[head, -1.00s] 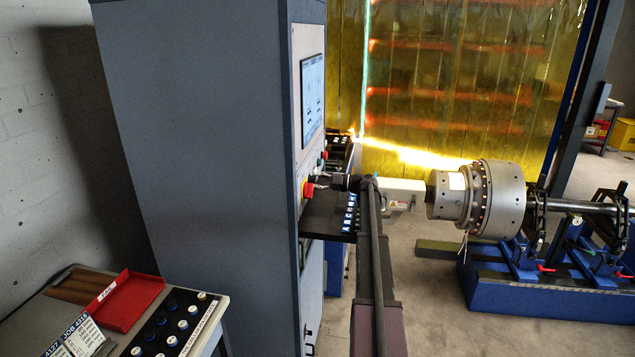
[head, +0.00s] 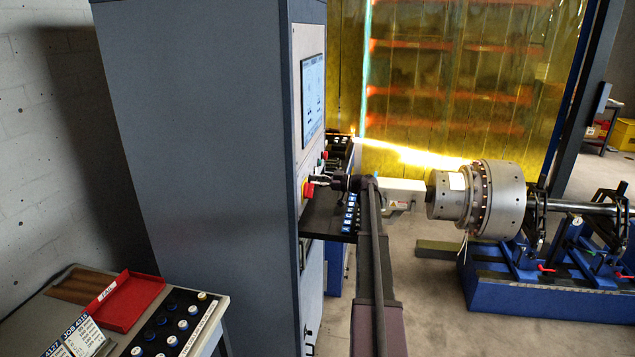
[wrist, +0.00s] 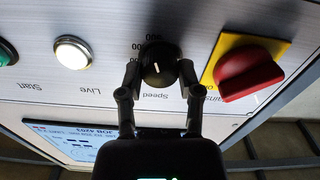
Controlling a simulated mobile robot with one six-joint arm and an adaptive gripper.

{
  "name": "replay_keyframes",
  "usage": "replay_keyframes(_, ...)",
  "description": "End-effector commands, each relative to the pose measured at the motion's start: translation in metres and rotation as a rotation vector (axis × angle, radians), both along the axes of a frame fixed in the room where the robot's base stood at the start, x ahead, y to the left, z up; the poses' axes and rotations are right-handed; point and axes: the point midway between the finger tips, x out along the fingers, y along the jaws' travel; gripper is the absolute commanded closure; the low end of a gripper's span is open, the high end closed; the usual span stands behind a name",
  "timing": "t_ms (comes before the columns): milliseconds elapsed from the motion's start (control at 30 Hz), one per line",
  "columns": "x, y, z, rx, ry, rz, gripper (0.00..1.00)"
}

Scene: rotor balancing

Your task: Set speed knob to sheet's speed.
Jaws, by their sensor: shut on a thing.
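The speed knob (wrist: 158,72) is a round black knob with a short white pointer line. It sits on the grey panel, and the wrist view shows it upside down, with the word "Speed" and part of a number scale beside it. My gripper (wrist: 158,80) is shut on the knob, one finger on each side. Part of the scale is hidden, and I cannot read the set value. In the head view my gripper (head: 318,180) reaches the cabinet's panel side. Printed job sheets (head: 80,338) lie at the lower left; their small print is too small to read.
A red mains switch on a yellow plate (wrist: 210,68) is close beside the knob. A white Live lamp (wrist: 72,52) and green Start button (wrist: 6,54) are on the other side. The panel's screen (wrist: 75,143) is near my gripper. The rotor (head: 497,198) stands at right.

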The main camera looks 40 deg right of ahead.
Motion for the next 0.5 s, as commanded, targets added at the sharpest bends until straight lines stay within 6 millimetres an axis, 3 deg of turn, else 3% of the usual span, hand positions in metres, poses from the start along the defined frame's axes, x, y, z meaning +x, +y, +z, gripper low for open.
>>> replay_keyframes(467, 0.001, 0.0, 0.0004, 0.017, 0.013, -0.001, 1.0)
replay_keyframes(500, 0.001, 0.0, 0.0003, 0.017, 0.013, -0.001, 0.45)
